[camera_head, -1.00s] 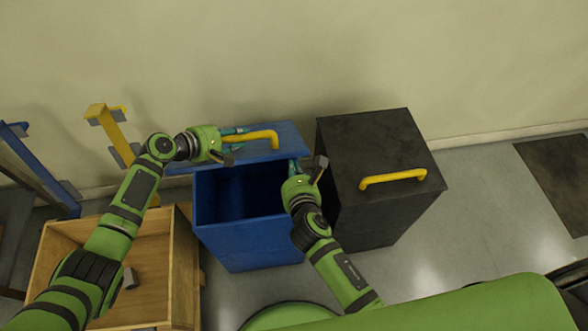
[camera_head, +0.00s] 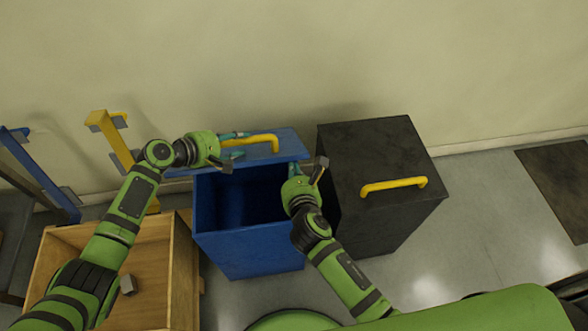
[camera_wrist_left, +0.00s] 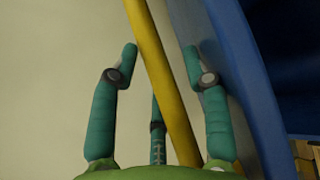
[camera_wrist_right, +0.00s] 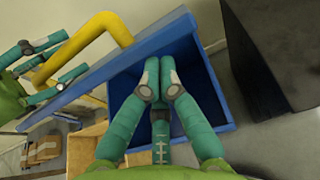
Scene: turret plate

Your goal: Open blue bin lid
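The blue bin (camera_head: 250,245) stands on the floor with its top open and its dark inside visible. Its blue lid (camera_head: 280,152) is raised along the back, towards the wall, with a yellow handle (camera_head: 262,139) on it. My left gripper (camera_head: 238,146) is at the left end of the handle. In the left wrist view its fingers (camera_wrist_left: 160,60) are spread, with the handle (camera_wrist_left: 150,50) passing between them. My right gripper (camera_head: 294,170) is at the bin's right side by the lid. In the right wrist view its fingertips (camera_wrist_right: 158,68) are together with nothing visible between them, over the bin opening.
A black bin (camera_head: 400,225) with a yellow handle stands close on the right of the blue bin. A wooden crate (camera_head: 185,265) is on the left, under my left arm. Yellow (camera_head: 115,140) and blue (camera_head: 40,170) posts stand farther left. The wall is close behind.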

